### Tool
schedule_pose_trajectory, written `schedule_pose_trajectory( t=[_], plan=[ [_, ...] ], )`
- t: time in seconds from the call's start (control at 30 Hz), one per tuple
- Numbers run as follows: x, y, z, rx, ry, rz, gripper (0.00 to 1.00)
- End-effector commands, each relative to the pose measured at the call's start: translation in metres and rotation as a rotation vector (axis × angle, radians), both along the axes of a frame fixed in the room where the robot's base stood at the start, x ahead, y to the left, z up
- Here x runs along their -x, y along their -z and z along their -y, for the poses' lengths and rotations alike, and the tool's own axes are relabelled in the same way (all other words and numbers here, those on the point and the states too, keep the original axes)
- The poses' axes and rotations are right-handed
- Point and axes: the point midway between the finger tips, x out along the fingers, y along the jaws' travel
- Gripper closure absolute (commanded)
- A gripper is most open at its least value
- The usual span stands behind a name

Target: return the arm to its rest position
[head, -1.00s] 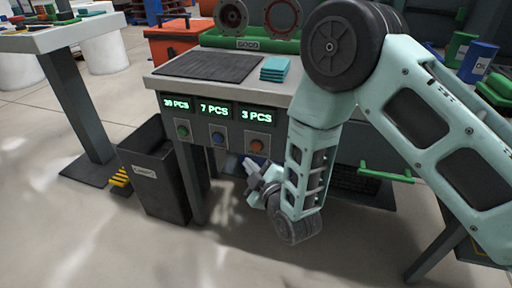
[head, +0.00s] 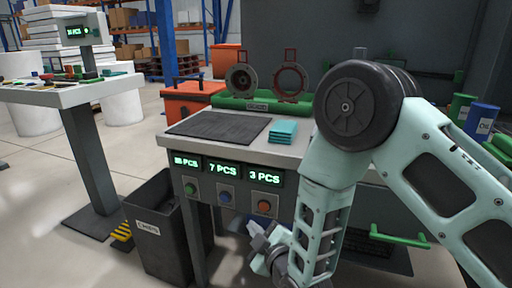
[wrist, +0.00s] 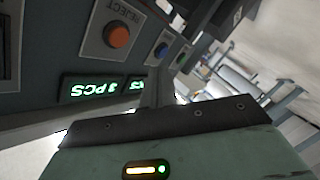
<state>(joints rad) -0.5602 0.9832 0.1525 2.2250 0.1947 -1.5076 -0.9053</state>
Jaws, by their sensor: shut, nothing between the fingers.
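My arm is pale green with a dark round joint, and it fills the right half of the head view. It is bent down in front of the workbench (head: 310,153). My gripper (head: 256,232) is low in front of the bench's front panel, a little below the orange button (head: 264,206). It is shut and holds nothing.
A dark waste bin (head: 163,232) stands left of the gripper, against the bench. A black mat (head: 218,125) and teal pads (head: 283,131) lie on the bench top. Open floor is at the lower left.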

Motion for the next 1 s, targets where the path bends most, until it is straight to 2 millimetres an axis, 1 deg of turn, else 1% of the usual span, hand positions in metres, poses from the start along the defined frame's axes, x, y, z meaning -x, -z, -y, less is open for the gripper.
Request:
schedule_pose_trajectory(
  t=[0.03, 0.13, 0.23, 0.37, 0.47, 0.57, 0.7, 0.8, 1.0],
  plan=[
    [0.000, -0.010, -0.003, -0.017, -0.006, -0.051, 1.00],
    [0.007, -0.022, -0.008, -0.051, -0.020, -0.213, 1.00],
    [0.023, -0.035, -0.010, -0.074, -0.024, -0.392, 1.00],
    [0.055, -0.051, -0.005, -0.080, -0.016, -0.618, 1.00],
    [0.086, -0.064, 0.005, -0.066, 0.007, -0.783, 1.00],
    [0.121, -0.077, 0.021, -0.037, 0.049, -0.938, 1.00],
    [0.173, -0.094, 0.052, 0.026, 0.139, -1.129, 1.00],
    [0.205, -0.104, 0.075, 0.072, 0.213, -1.232, 1.00],
    [0.259, -0.121, 0.118, 0.160, 0.366, -1.373, 1.00]
  ],
)
